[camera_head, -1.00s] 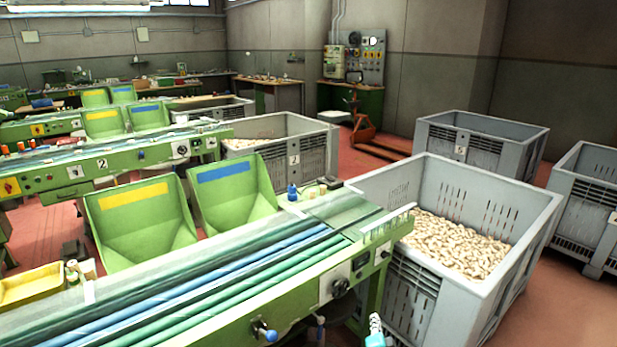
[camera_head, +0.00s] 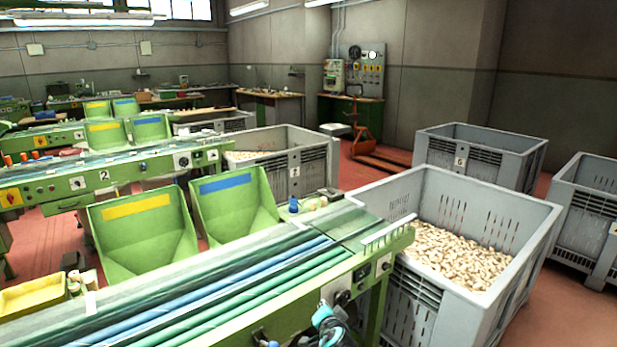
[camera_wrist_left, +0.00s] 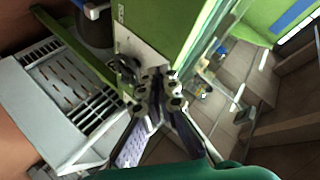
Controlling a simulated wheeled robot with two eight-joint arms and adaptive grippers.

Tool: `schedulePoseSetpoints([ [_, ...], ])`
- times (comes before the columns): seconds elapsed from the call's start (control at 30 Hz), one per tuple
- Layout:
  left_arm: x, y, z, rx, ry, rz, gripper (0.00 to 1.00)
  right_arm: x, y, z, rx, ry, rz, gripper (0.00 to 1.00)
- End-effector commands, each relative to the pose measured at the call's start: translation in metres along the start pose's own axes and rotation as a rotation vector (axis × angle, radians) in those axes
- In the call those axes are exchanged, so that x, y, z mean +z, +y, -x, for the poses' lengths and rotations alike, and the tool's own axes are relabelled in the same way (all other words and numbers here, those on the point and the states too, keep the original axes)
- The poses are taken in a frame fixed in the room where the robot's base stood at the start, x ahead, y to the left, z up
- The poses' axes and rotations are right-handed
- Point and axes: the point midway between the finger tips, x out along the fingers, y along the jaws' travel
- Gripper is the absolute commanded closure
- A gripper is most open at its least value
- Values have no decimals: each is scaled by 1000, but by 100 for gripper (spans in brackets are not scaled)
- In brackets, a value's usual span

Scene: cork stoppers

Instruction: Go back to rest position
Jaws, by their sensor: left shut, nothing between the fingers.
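My left gripper (camera_head: 332,328) shows at the bottom edge of the head view as a black part with a cyan piece, in front of the green conveyor table's near end. The rest of the arm is out of frame. In the left wrist view its two dark fingers (camera_wrist_left: 160,88) are shut with nothing between them. They overlap the pale end panel of the green machine in that view; I cannot tell whether they touch it. My right gripper is in neither view.
The green conveyor table (camera_head: 215,295) with blue and green strips fills the foreground. A large grey crate (camera_head: 535,245) of cork stoppers (camera_head: 455,255) stands close on the right. Two green hoppers (camera_head: 145,240) stand behind the table. Reddish floor (camera_head: 565,310) lies open at the lower right.

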Motion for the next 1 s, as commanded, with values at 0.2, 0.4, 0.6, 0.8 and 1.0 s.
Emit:
schedulePoseSetpoints([
  [0.2,54,-84,66,45,-141,163,100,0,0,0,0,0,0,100],
  [0.4,112,-126,137,96,-249,316,100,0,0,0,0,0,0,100],
  [0.6,172,-137,211,151,-338,474,100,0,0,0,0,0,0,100],
  [0.8,224,-121,273,207,-400,624,100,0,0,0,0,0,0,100],
  [1.0,251,-102,304,244,-428,715,100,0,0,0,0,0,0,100],
])
